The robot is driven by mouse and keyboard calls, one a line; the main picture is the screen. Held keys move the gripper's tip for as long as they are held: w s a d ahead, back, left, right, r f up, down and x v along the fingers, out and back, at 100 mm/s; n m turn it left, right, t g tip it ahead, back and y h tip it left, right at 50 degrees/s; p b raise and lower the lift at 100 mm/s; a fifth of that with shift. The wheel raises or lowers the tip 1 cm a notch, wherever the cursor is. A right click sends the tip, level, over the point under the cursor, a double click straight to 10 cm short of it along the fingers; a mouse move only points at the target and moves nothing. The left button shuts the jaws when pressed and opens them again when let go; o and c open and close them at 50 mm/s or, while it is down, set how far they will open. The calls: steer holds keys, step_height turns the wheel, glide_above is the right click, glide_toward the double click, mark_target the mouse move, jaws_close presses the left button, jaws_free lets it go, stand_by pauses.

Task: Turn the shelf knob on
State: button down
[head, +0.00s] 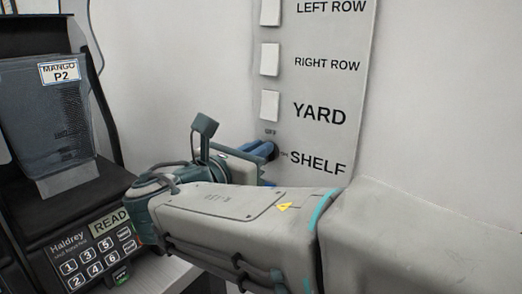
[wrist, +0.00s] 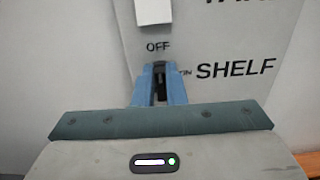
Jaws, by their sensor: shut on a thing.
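The shelf knob (wrist: 160,69) is a small dark knob on a grey wall panel (wrist: 194,42), beside the printed word SHELF. In the wrist view it sits between the two blue fingers of my gripper (wrist: 159,76), which are shut on it. OFF is printed just above the knob. A small label at its right is partly hidden by a finger. In the head view the knob (head: 271,149) shows only as a dark edge past my gripper (head: 264,151). The direction it points cannot be told.
White switches (head: 269,106) labelled YARD, RIGHT ROW and LEFT ROW line the panel above the knob. At the left stands a dark machine with a keypad (head: 98,255) and a clear container (head: 50,125) labelled MANGO P2, close to my wrist.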

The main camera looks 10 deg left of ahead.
steer(key=shift+f, duration=0.1)
steer(key=m+b, duration=0.4)
steer(key=m, duration=0.1)
steer(key=d+f+m+b, duration=0.1)
steer(key=m+b, duration=0.3)
steer(key=b, duration=0.1)
steer(key=m+b, duration=0.4)
steer(key=m, duration=0.1)
steer(key=shift+s+d+f+m, duration=0.25)
steer(key=shift+s+f+m, duration=0.05)
steer(key=shift+s, duration=0.05)
steer(key=shift+f+m+b, duration=0.1)
steer(key=shift+m+b, duration=1.3)
steer(key=shift+m, duration=0.1)
steer(key=c, duration=1.5)
jaws_free()
